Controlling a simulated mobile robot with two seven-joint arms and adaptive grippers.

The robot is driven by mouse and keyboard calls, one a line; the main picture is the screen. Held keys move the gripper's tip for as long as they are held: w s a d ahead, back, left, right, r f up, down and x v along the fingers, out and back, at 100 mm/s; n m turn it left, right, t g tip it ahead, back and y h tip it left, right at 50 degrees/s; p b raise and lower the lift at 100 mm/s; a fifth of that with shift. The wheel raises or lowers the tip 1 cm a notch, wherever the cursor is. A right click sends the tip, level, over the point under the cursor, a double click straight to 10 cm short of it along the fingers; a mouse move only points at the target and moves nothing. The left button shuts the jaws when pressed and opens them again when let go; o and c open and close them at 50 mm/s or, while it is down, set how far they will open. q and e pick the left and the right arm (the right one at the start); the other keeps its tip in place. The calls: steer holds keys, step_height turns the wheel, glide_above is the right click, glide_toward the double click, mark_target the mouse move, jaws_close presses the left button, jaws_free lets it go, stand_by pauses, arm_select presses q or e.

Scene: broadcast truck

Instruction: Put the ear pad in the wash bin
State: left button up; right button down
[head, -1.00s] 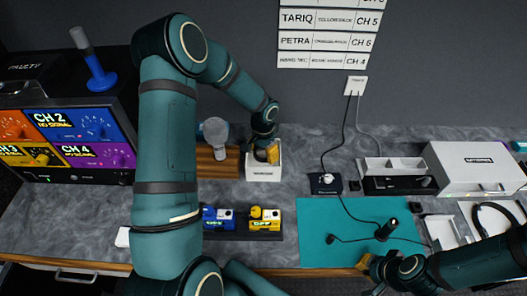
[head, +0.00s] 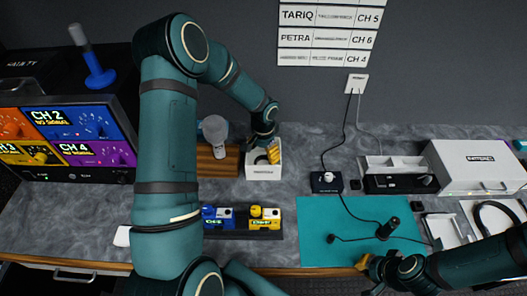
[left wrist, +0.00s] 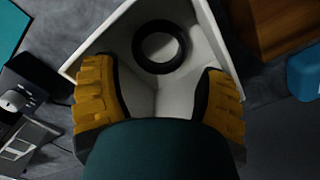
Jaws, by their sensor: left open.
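The wash bin (head: 263,172) is a small white open box with a label on its front, at the back of the counter in the head view. In the left wrist view, the black ring-shaped ear pad (left wrist: 180,58) lies inside the white bin (left wrist: 208,30), apart from my fingers. My left gripper (head: 270,155) is over the bin's opening. Its yellow fingers stand wide apart with nothing between them in the left wrist view (left wrist: 158,98). My right gripper (head: 364,262) is at the front edge of the teal mat, largely hidden by its own arm.
A wooden stand (head: 217,163) is left of the bin. A rack with blue and yellow units (head: 243,222) is in front. The teal mat (head: 318,225) holds a dark microphone-like piece (head: 388,228) and cable. A white case (head: 476,165) stands at right.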

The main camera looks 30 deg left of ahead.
arm_select(q)
step_height(320, 180, up, 13)
steer(key=shift+p, duration=0.4)
steer(key=shift+s, duration=0.1)
stand_by(0.4)
